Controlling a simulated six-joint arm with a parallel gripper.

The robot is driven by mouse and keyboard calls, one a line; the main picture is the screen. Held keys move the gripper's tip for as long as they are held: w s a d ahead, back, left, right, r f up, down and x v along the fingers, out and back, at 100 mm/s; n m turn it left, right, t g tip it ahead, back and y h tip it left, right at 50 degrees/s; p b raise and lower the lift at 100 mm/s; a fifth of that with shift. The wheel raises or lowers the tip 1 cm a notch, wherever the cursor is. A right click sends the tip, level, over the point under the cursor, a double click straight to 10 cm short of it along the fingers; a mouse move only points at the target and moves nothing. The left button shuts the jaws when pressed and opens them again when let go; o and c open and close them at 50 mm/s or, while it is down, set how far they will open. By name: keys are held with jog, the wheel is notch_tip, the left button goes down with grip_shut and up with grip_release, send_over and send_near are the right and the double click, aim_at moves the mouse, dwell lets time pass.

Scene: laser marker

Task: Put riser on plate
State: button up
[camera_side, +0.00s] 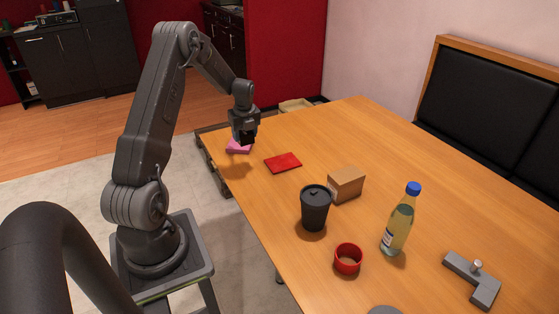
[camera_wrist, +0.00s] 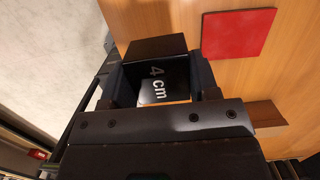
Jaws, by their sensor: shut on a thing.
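My gripper (camera_side: 246,137) is low over the table's far left edge. In the wrist view my gripper (camera_wrist: 166,88) is shut on a dark block marked "4 cm" (camera_wrist: 152,86), which looks like the riser. In the side view the block cannot be told apart from the dark fingers. A flat red square plate (camera_side: 283,163) lies on the table to the right of my gripper, apart from it. The plate also shows at the upper right of the wrist view (camera_wrist: 237,33). A pink flat piece (camera_side: 238,147) shows just under my gripper; whether they touch is unclear.
A cardboard box (camera_side: 346,184), a dark lidded cup (camera_side: 314,208), a red ring-shaped cup (camera_side: 348,259) and a blue-capped bottle (camera_side: 398,222) stand nearer the camera. The table (camera_side: 345,125) is clear behind the plate.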

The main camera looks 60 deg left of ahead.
send_over(275, 164)
notch_tip(275, 164, down, 6)
jog(key=shift+d+f, duration=0.15)
jog(key=shift+w+f, duration=0.1)
jog(key=shift+f, duration=1.9)
jog(key=shift+f, duration=0.15)
jog(key=o, duration=1.1)
